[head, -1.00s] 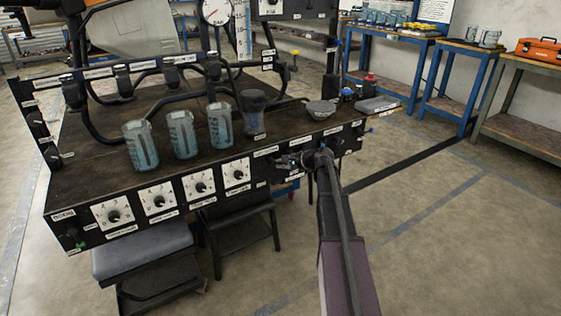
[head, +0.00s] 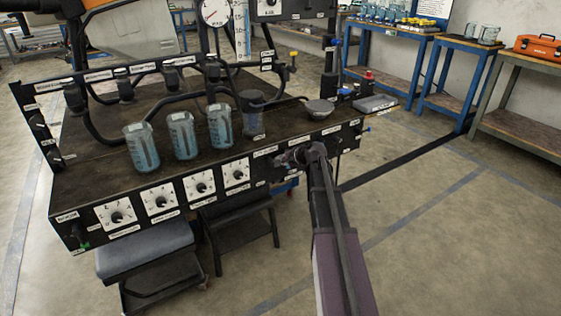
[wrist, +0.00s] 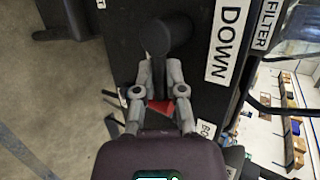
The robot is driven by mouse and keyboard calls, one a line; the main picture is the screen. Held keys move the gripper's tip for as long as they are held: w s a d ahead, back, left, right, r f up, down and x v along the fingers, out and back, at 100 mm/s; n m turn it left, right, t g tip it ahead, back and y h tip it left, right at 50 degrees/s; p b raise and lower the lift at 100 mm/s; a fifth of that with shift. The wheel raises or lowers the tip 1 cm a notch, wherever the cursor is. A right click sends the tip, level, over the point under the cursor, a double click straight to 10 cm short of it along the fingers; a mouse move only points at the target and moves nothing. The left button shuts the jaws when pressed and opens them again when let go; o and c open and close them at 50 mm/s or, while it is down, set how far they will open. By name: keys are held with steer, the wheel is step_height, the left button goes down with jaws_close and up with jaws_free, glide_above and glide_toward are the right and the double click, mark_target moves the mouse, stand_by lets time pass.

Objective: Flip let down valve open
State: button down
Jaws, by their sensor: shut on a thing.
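The black let down valve handle (wrist: 166,38), with a round dark end, sticks out from the bench's black front panel beside a white label reading "DOWN" (wrist: 228,38). My gripper (wrist: 160,68) is shut on this handle, its grey fingers on either side of it in the wrist view. A small red part (wrist: 160,106) shows between the finger bases. In the head view my gripper (head: 291,158) is at the right part of the front panel; my arm and gripper hide most of the valve there.
The dark bench (head: 95,175) carries several blue-tinted beakers (head: 183,135) and a small grey lidded pot (head: 319,108). Several white dials (head: 160,200) line its front. A padded stool (head: 147,248) stands below. Open floor lies to the right.

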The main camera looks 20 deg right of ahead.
steer(key=c, duration=0.7)
jaws_free()
steer(key=f+m+y+b, duration=0.1)
steer(key=y+b, duration=0.1)
steer(key=b, duration=0.1)
steer(key=shift+f+m, duration=0.2)
steer(key=shift+m, duration=0.2)
steer(key=s+d+r+m+y, duration=0.3)
steer(key=s+d, duration=0.5)
steer(key=s, duration=0.2)
steer(key=s+a+r+n+g+h+p, duration=0.2)
steer(key=s+a+r+n+g+p, duration=0.2)
steer(key=a+p, duration=0.7)
steer(key=s+a+r+n+g+h+p, duration=0.2)
steer(key=s+a+r+n+g+p, duration=0.2)
steer(key=a+r+p, duration=0.7)
steer(key=shift+s+a+r+n+p, duration=0.3)
steer(key=shift+s+a+n+p, duration=0.6)
steer(key=shift+n+p, duration=1.2)
